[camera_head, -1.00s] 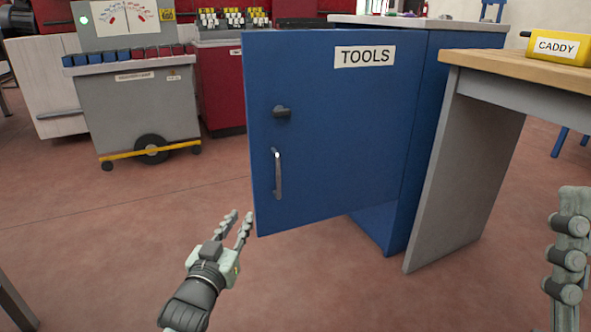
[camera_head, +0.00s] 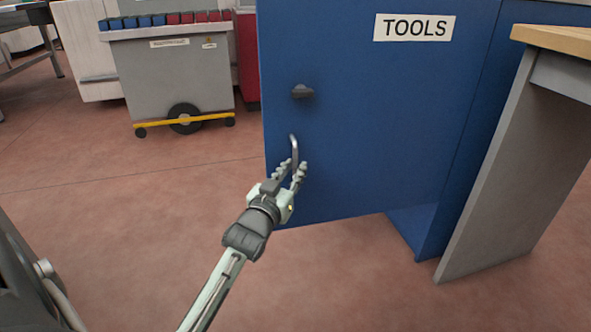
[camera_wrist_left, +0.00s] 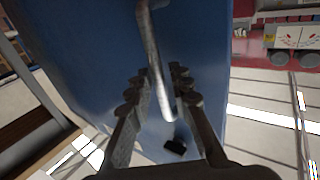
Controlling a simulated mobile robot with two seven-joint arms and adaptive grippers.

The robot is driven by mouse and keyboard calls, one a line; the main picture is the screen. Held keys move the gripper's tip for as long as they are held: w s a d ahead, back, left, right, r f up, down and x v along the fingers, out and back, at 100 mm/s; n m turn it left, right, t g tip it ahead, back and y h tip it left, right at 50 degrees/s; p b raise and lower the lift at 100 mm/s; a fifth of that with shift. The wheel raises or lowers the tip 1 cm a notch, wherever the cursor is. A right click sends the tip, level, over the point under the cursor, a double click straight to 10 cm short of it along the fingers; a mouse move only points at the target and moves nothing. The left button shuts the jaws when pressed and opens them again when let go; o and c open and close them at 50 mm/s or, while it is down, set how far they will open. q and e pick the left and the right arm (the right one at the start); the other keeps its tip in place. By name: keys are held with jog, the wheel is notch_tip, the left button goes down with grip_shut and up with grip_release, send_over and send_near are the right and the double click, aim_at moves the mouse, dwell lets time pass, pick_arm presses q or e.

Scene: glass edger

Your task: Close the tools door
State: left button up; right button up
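The blue tools door (camera_head: 350,130) stands open, swung out from its cabinet (camera_head: 446,190), in the head view. It bears a white TOOLS label, a dark latch knob (camera_head: 302,91) and a grey bar handle (camera_head: 294,149). My left gripper (camera_head: 290,172) is at the lower part of the handle. In the left wrist view the handle (camera_wrist_left: 155,60) runs between the two fingers (camera_wrist_left: 160,92), with gaps showing beside it, so the gripper looks open around it. My right gripper is not in view.
A wooden-topped bench (camera_head: 560,38) with a grey side panel (camera_head: 500,160) stands close to the cabinet on the right. A grey wheeled cart (camera_head: 180,85) stands behind at the left. The red floor left of the door is clear.

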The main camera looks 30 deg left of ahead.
pick_arm(q)
jog(key=shift+w+a, duration=0.1)
jog(key=shift+w, duration=0.45)
jog(key=shift+c, duration=0.2)
grip_shut()
jog(key=shift+a, duration=0.1)
